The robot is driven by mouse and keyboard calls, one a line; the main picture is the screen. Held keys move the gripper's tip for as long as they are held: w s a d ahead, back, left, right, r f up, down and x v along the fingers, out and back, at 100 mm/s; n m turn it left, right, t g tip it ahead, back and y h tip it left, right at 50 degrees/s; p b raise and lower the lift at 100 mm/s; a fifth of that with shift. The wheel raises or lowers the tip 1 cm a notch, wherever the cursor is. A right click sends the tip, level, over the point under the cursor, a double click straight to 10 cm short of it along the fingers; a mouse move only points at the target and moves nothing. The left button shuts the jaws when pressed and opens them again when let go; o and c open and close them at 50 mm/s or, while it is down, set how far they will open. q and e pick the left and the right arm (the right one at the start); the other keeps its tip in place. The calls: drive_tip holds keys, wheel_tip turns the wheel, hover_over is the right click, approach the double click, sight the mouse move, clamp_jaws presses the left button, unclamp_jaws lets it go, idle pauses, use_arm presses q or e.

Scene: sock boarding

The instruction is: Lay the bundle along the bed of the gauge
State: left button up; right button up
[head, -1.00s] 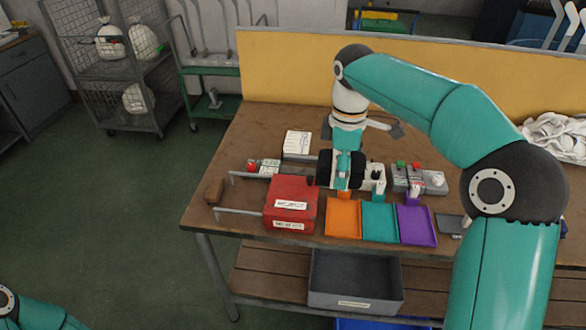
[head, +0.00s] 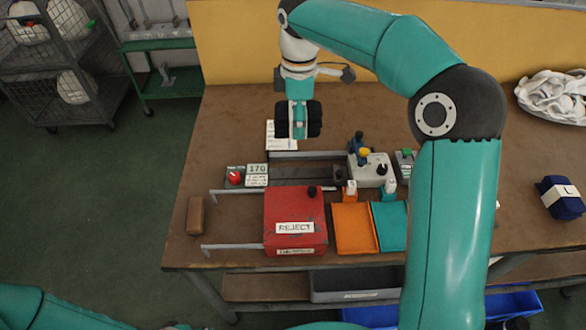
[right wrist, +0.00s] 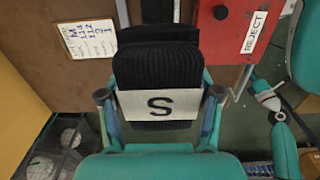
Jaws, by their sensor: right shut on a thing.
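My right gripper (head: 299,117) is shut on a black ribbed bundle (head: 315,118). In the right wrist view the bundle (right wrist: 155,65) has a white band marked S, with a finger of the gripper (right wrist: 160,98) on each side. The bundle is held above the table, behind the gauge (head: 308,172) in the head view and partly over a white card (head: 283,143). The gauge has a long dark bed, a display reading 170 (head: 257,169) at its left and a grey block with a knob (head: 372,172) at its right. My left gripper is out of frame.
A red REJECT box (head: 295,208) stands in front of the gauge, with an orange tray (head: 355,230) and a teal tray (head: 390,222) to its right. A brown block (head: 195,215) lies at left. A navy bundle (head: 560,197) and white cloth (head: 552,95) lie at right.

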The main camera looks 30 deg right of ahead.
sight(297, 178)
wheel_tip(297, 178, down, 18)
drive_tip(key=shift+f, duration=0.1)
idle(0.4)
drive_tip(key=o, duration=1.2)
wheel_tip(297, 178, up, 12)
drive_tip(key=shift+r, duration=0.1)
